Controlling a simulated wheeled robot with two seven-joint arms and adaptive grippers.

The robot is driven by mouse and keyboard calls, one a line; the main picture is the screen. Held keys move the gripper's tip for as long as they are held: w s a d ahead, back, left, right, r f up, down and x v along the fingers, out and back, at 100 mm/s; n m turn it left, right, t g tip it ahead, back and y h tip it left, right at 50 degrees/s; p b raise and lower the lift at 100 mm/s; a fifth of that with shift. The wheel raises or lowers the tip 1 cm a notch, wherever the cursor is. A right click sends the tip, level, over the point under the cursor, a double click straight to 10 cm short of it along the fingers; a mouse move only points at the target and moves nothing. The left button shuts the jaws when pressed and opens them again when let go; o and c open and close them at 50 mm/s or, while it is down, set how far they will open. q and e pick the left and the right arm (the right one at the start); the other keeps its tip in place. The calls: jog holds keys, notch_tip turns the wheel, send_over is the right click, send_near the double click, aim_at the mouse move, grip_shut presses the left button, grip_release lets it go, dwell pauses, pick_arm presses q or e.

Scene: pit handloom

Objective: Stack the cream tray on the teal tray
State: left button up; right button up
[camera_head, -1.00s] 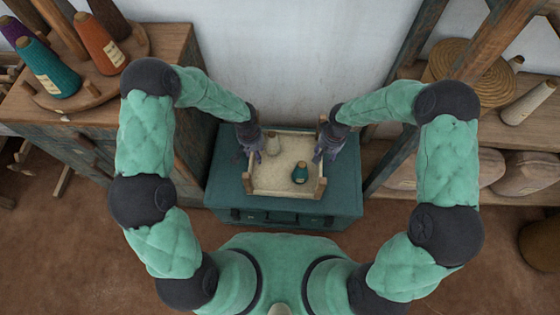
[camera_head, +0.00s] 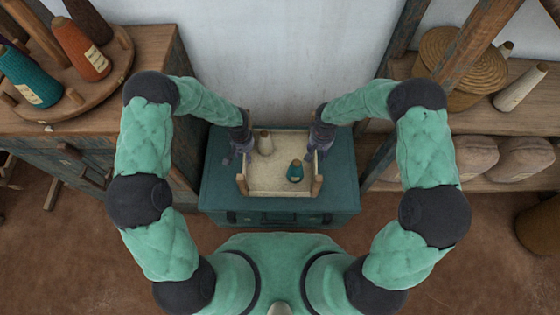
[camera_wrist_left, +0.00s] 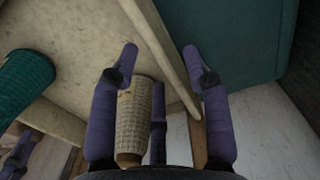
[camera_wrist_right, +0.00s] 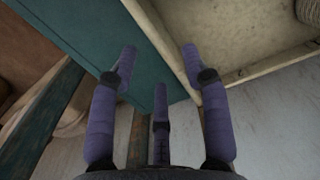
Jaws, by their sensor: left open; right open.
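The cream tray (camera_head: 283,192) rests on a teal box-like body (camera_head: 340,185) with dark fittings on its front. I cannot tell whether this body is the teal tray; no other teal tray shows. A cream cone (camera_head: 265,143) and a teal cone (camera_head: 295,171) stand in the cream tray. My left gripper (camera_head: 238,152) is open at the tray's left side; in the left wrist view its fingers (camera_wrist_left: 160,50) straddle the tray wall. My right gripper (camera_head: 318,142) is open at the right side; in the right wrist view its fingers (camera_wrist_right: 160,50) straddle the wall. Contact is unclear.
A wooden cabinet (camera_head: 150,55) at left bears a round board with several cones. Wooden shelves (camera_head: 480,115) at right hold a coiled basket (camera_head: 460,60), a pale cone (camera_head: 520,87) and sacks (camera_head: 525,158). A pale wall stands behind; brown floor is open in front.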

aim_at(316, 157)
pick_arm(q)
jog(key=shift+f, duration=2.7)
pick_arm(e)
jog(key=shift+f, duration=2.75)
pick_arm(q)
grip_shut()
pick_arm(e)
grip_shut()
